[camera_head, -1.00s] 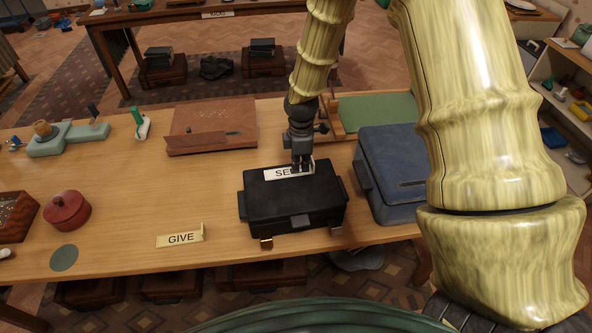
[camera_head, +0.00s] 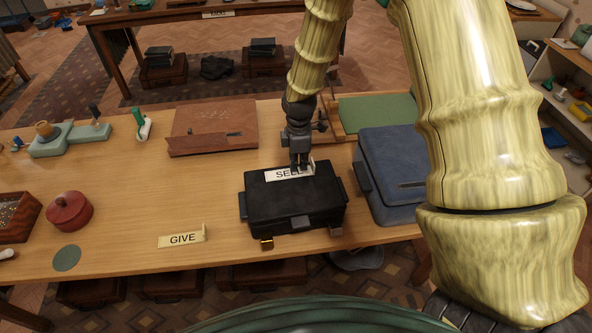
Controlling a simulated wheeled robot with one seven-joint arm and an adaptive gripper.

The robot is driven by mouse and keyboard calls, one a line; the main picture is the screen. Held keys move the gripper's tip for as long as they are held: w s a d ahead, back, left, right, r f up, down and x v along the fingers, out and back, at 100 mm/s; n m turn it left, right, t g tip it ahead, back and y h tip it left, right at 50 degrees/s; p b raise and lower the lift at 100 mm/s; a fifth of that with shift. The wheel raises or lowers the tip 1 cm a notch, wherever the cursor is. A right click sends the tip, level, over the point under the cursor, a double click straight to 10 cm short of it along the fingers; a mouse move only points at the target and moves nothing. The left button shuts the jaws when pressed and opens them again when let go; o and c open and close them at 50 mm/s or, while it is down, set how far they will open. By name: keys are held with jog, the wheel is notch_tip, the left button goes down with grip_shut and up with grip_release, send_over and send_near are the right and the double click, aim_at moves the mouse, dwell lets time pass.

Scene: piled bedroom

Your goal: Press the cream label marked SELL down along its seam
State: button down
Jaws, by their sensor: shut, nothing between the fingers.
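The cream label marked SELL (camera_head: 281,175) lies along the far edge of the lid of a black case (camera_head: 292,205). The case stands closed on the wooden table. My gripper (camera_head: 299,168) is shut and empty, pointing down at the right part of the label. Its fingertips cover the last letters and appear to touch the label or hover just over it; I cannot tell which. A small piece of the label shows to the right of the fingers. The seam under the label cannot be made out.
A blue case (camera_head: 390,185) stands close to the right of the black case. A GIVE sign (camera_head: 183,238) stands at the front left. A brown sloped board (camera_head: 213,127), a red pot (camera_head: 69,212) and a green mat (camera_head: 376,112) are also on the table (camera_head: 140,195). The table's middle left is clear.

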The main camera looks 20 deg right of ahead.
jog(key=shift+r, duration=0.1)
notch_tip(320, 180, up, 7)
jog(key=p, duration=0.5)
jog(key=shift+a, duration=0.1)
dwell(0.5)
